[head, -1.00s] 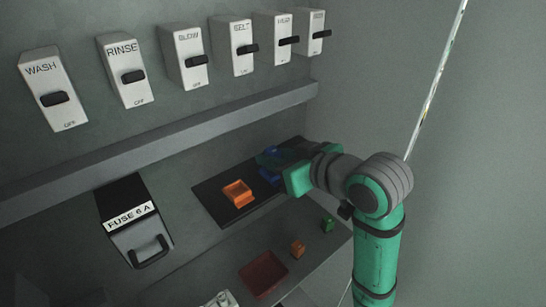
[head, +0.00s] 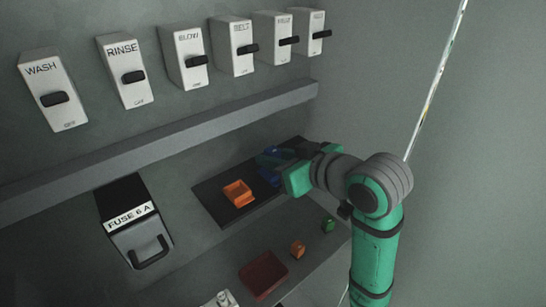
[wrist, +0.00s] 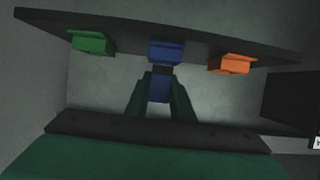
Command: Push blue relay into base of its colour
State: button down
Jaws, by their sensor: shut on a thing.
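In the wrist view my gripper (wrist: 160,92) is shut on the blue relay (wrist: 159,90), which sits between the two fingers. The blue base (wrist: 166,50) is on the dark panel directly in front of the relay, lined up with it. A dark strip shows between relay and base; I cannot tell whether they touch. In the head view my gripper (head: 275,158) is at the panel's right part, and the blue base (head: 269,176) is partly hidden by it.
The dark panel (head: 212,194) also carries an orange base (head: 238,193) and a green base (wrist: 91,43). An orange relay (head: 298,249), a green relay (head: 328,225) and a dark red tray (head: 263,275) are on the shelf below. A fuse box (head: 134,225) is at left.

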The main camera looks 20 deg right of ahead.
jog(key=shift+f, duration=0.65)
jog(key=c, duration=1.5)
grip_release()
jog(key=shift+o, duration=0.2)
jog(key=v, duration=1.1)
jog(key=shift+f, duration=0.1)
